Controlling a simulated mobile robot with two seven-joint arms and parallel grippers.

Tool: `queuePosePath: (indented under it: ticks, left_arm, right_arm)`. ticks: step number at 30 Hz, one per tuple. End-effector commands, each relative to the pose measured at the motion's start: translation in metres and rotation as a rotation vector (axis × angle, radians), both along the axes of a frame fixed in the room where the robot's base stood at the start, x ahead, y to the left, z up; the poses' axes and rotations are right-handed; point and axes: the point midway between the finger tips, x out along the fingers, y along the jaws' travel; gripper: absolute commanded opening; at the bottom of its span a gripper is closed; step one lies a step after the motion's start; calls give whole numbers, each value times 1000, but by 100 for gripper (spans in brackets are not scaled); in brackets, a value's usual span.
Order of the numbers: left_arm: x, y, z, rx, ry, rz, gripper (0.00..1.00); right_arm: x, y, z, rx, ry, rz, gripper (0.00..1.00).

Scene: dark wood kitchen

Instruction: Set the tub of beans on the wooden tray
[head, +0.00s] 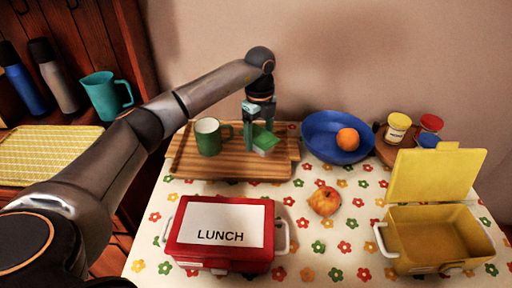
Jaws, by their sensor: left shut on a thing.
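My left gripper (255,130) reaches down from above over the right part of the wooden tray (190,165). It is shut on a small green tub (266,141), which I take for the tub of beans; no label is readable. The tub has a paler face at its lower right and looks tilted. It is over or on the tray; I cannot tell if it touches the wood. A green mug (208,138) with a pale inside stands on the tray just left of the gripper. My right gripper is not in view.
A blue bowl (320,150) with an orange (348,139) stands right of the tray. Tubs with yellow (398,124) and red (431,122) lids stand beyond it. A red lunch box (220,235), a fruit (325,201) and an open yellow box (435,235) are in front.

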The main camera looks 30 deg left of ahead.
Motion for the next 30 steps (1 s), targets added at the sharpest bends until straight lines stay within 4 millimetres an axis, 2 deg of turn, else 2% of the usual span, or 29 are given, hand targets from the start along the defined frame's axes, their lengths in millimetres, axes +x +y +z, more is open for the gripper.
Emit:
queuePosePath:
  ticks: [3, 11, 17, 28, 29, 30]
  left_arm:
    - [7, 8, -14, -2, -1, 0, 13]
    - [13, 17, -26, 0, -1, 0, 13]
    - [13, 16, -55, -1, -1, -3, 13]
    - [13, 16, -59, 0, -2, -2, 13]
    - [13, 16, -59, 0, -1, -2, 78]
    - [13, 16, -59, 0, -2, -2, 82]
  right_arm:
    - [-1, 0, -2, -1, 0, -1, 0]
    - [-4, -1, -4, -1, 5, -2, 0]
    - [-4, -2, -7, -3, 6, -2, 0]
    - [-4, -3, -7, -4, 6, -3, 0]
    - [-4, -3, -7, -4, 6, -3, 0]
    - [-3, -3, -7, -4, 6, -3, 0]
